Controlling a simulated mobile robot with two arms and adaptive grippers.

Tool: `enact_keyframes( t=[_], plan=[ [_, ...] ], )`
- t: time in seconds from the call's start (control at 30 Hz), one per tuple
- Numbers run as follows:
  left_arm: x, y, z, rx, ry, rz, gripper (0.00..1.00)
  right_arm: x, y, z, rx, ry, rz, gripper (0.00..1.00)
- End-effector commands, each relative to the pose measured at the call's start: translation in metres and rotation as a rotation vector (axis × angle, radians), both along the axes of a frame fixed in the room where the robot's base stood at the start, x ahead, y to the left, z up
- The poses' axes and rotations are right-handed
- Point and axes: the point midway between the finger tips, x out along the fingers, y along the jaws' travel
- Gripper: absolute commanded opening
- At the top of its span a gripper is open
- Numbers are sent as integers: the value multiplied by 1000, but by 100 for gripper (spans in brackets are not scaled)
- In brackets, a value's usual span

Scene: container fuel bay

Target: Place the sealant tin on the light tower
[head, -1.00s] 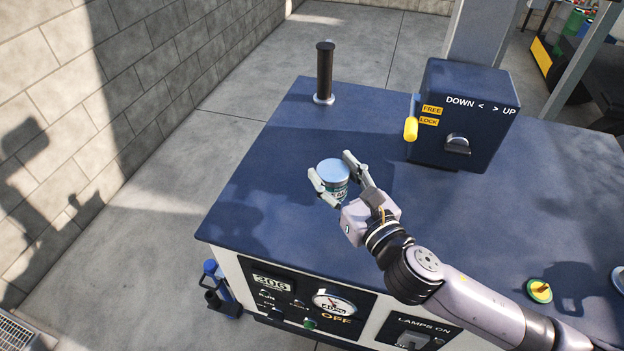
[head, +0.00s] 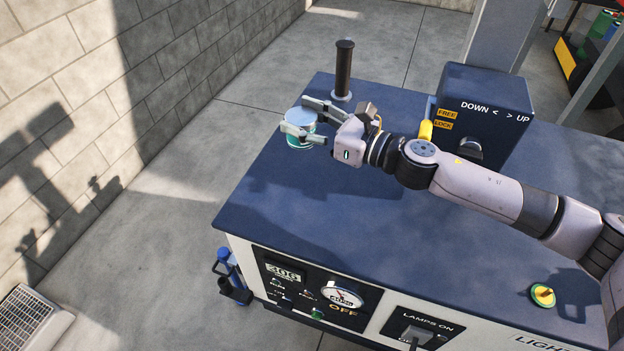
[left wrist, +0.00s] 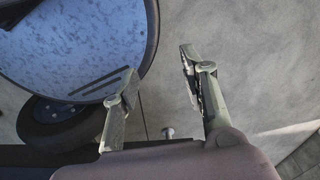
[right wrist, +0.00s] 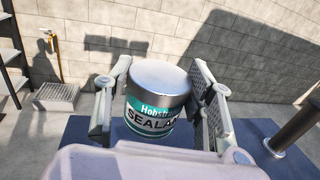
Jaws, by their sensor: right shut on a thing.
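The sealant tin (head: 301,122), silver-lidded with a teal label, is between the fingers of my right gripper (head: 312,118) over the far left part of the light tower's dark blue top (head: 300,205). In the right wrist view the tin (right wrist: 155,97) stands nearly upright, its "SEALANT" label facing the camera. The right gripper is shut on it. Whether its base touches the top I cannot tell. My left gripper (left wrist: 158,80) shows only in the left wrist view, fingers apart with nothing between them.
A dark upright post (head: 343,70) stands behind the tin. The DOWN/UP control box (head: 485,115) with a yellow lever (head: 425,132) is to the right. A green and yellow knob (head: 543,295) is near the front edge. The top's left front is clear.

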Motion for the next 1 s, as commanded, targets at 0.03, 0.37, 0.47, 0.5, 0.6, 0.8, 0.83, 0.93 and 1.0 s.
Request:
enact_keyframes(
  t=[0.03, 0.37, 0.47, 0.5, 0.6, 0.8, 0.83, 0.93, 1.0],
  plan=[
    [-4, 1, -2, 1, 6, 0, 40, -1, 1, -17, 4, 10, -1, 17],
    [-10, 1, -2, 3, 17, 1, 40, -1, 1, -101, 4, 8, -4, 17],
    [-10, 1, -1, 2, 16, 1, 40, -1, 1, -120, 5, 5, -3, 17],
    [-10, 2, 0, 2, 16, 1, 40, -1, 1, -126, 4, 4, -2, 17],
    [-10, 2, 0, 2, 16, 1, 40, 0, 1, -135, 2, 0, -2, 17],
    [-9, 1, 2, 2, 15, 2, 40, -1, 1, -157, 4, 4, -2, 17],
    [-9, 1, 2, 3, 14, 2, 40, 0, 1, -162, 2, 3, -3, 17],
    [-9, 1, 3, 2, 14, 1, 40, 0, 1, -173, 1, 0, -2, 17],
    [-8, 1, 3, 2, 13, 1, 40, -1, 1, -176, 3, -1, -1, 17]
  ],
)
